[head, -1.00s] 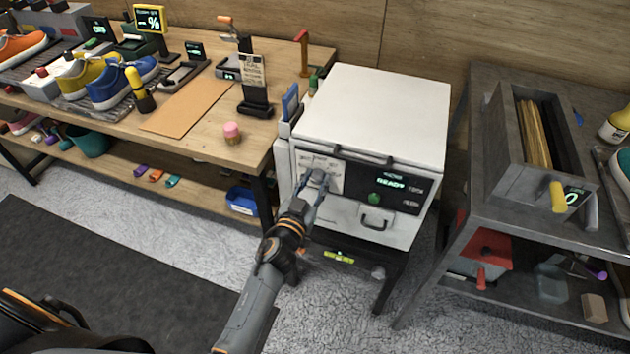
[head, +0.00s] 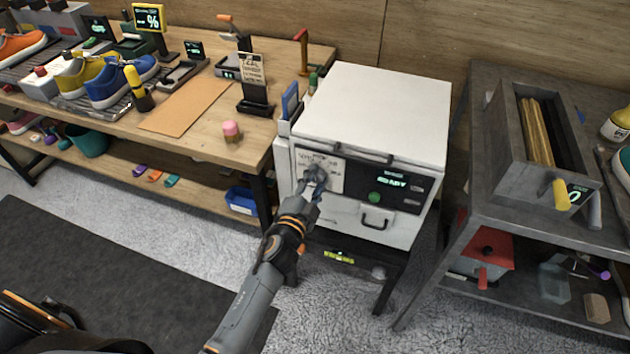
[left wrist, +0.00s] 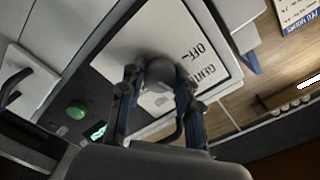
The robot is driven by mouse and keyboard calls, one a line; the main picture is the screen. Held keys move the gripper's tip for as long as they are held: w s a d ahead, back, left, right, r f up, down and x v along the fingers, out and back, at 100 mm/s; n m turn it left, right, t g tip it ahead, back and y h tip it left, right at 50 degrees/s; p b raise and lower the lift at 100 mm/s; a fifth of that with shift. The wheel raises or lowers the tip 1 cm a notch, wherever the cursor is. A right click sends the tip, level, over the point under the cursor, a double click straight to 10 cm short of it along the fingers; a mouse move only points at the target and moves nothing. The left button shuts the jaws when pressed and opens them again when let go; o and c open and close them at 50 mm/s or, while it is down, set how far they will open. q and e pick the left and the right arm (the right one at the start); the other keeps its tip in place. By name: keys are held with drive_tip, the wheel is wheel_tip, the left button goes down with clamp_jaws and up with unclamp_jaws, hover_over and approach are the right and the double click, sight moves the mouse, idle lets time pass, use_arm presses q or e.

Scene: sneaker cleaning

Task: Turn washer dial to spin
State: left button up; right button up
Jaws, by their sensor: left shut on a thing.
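The white washer (head: 372,115) stands between the two benches, its lid shut. Its front has a dark panel with a lit green display (head: 391,181), a round green button (head: 375,197) and a pale label plate (head: 330,163) carrying the grey dial (head: 318,172). My left gripper (head: 314,181) is at the dial, its fingers shut on it. In the left wrist view the dial (left wrist: 160,73) sits between the two fingers, near the words "OFF" and "GENTLE". The gripper hides part of the dial and label. My right gripper is not in view.
Grey floor is open in front.

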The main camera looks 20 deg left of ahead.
use_arm(q)
drive_tip(key=m, duration=0.4)
drive_tip(key=shift+f+m+b, duration=0.1)
drive_tip(key=shift+m+b, duration=0.2)
drive_tip(key=shift+b, duration=0.1)
drive_tip(key=m, duration=0.4)
drive_tip(key=shift+y, duration=0.3)
drive_tip(key=m, duration=0.5)
drive_tip(key=shift+d+m, duration=0.1)
drive_tip(key=shift+m, duration=2.1)
drive_tip(key=shift+f, duration=0.1)
drive_tip(key=o, duration=1.1)
drive_tip(key=shift+o, duration=0.2)
drive_tip(key=s, duration=1.2)
